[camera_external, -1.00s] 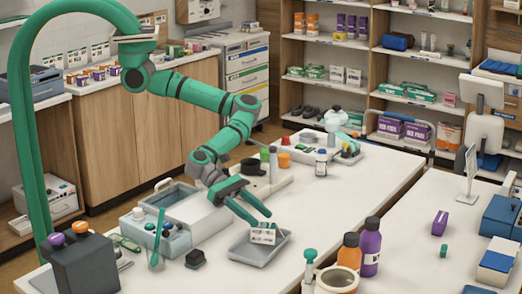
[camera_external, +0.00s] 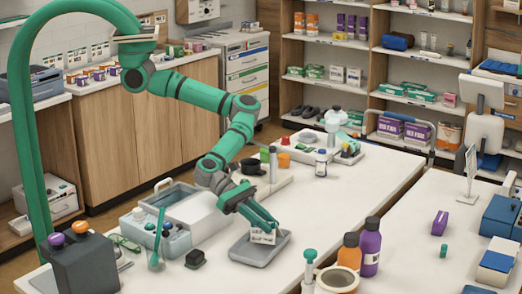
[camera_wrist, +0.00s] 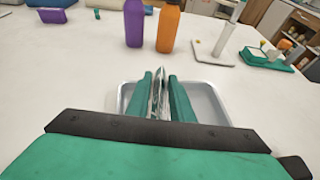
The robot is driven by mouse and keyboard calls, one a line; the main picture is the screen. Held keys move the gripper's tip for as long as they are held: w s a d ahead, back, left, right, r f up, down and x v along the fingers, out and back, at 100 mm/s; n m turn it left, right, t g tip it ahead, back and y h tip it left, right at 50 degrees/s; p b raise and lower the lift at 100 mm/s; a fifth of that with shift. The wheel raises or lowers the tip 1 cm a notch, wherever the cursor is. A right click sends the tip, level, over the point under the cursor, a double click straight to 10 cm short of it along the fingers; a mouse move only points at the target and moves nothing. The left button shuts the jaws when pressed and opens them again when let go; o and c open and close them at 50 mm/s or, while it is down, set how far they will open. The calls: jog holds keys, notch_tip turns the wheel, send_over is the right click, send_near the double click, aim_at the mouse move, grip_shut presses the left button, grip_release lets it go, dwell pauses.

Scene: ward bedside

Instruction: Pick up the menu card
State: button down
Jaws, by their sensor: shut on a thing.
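The menu card (camera_external: 262,237) is a small white card with dark print, standing upright over the grey tray (camera_external: 246,254). My gripper (camera_external: 268,226) reaches down to it from the upper left and is shut on it. In the wrist view the card (camera_wrist: 159,92) shows edge-on between the two green fingers of my gripper (camera_wrist: 160,95). The tray (camera_wrist: 215,104) lies behind and around the fingers there. I cannot tell whether the card's lower edge touches the tray.
An orange bottle (camera_external: 349,253) and a purple bottle (camera_external: 371,247) stand right of the tray. A small dark block (camera_external: 196,259) and a container with a green stick (camera_external: 156,259) are to its left. The white tabletop (camera_external: 380,190) beyond the tray is mostly clear.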

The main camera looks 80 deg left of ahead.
jog(key=shift+r, duration=0.1)
jog(key=shift+r, duration=0.6)
jog(key=s+a+r, duration=0.8)
jog(key=a+r, duration=0.3)
jog(key=n+y, duration=0.5)
jog(key=y, duration=0.1)
send_over(273, 237)
jog(key=s+a, duration=0.2)
jog(key=s, duration=0.1)
notch_tip(273, 237, down, 9)
jog(key=shift+w+d+f+t, duration=0.15)
jog(key=shift+d+f, duration=0.05)
jog(key=shift+f, duration=0.2)
jog(key=shift+w+d+f+t, duration=0.1)
jog(key=shift+d+f+t, duration=0.1)
jog(key=shift+f, duration=1.6)
